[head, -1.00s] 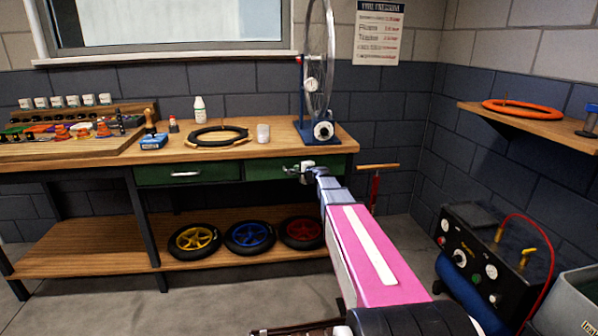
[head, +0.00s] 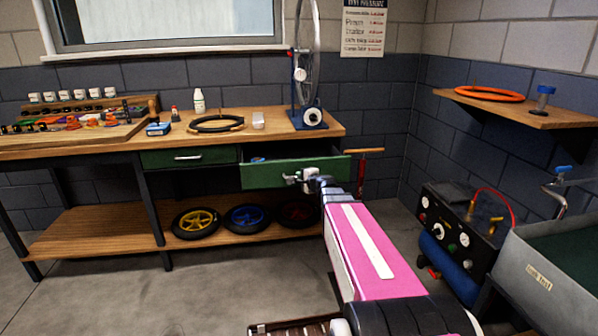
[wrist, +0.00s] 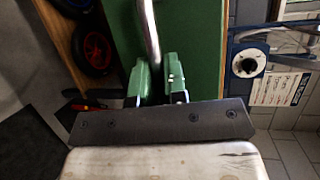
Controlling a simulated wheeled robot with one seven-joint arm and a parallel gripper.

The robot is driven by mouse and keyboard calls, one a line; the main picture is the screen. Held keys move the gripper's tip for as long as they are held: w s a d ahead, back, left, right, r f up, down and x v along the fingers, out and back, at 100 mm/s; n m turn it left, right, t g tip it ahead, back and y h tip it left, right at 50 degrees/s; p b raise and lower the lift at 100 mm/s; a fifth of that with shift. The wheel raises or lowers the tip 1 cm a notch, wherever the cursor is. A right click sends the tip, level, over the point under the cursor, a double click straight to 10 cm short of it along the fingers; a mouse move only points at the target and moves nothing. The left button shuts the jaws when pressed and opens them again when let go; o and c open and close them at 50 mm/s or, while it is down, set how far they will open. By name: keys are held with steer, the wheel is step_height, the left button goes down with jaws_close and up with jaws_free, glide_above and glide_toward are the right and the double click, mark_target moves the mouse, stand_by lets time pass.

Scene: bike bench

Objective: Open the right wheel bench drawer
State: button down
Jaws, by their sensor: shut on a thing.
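The right wheel bench drawer (head: 265,176) has a green front and stands pulled out from under the wooden bench top in the head view. A dark gap with some contents shows behind its front. My gripper (head: 305,175) is at the drawer's handle. In the wrist view, the green fingers of my gripper (wrist: 157,80) are closed around the metal bar handle (wrist: 149,35), with the green drawer front (wrist: 195,40) just behind. The left drawer (head: 188,157) is shut, with its handle in plain view.
A truing stand with a wheel (head: 308,117) stands on the bench above the drawer. Several wheels lie on the lower shelf (head: 110,232). A compressor (head: 450,235) and a grey tub (head: 560,270) stand at the right. The floor (head: 230,290) in front is clear.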

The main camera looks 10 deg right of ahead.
steer(key=shift+s+a+f, duration=0.1)
steer(key=shift+s+a, duration=0.05)
steer(key=shift+s, duration=0.8)
steer(key=shift+s+a, duration=0.15)
steer(key=shift+s, duration=0.8)
steer(key=c, duration=1.2)
jaws_free()
steer(key=shift+w, duration=0.1)
steer(key=shift+d, duration=0.1)
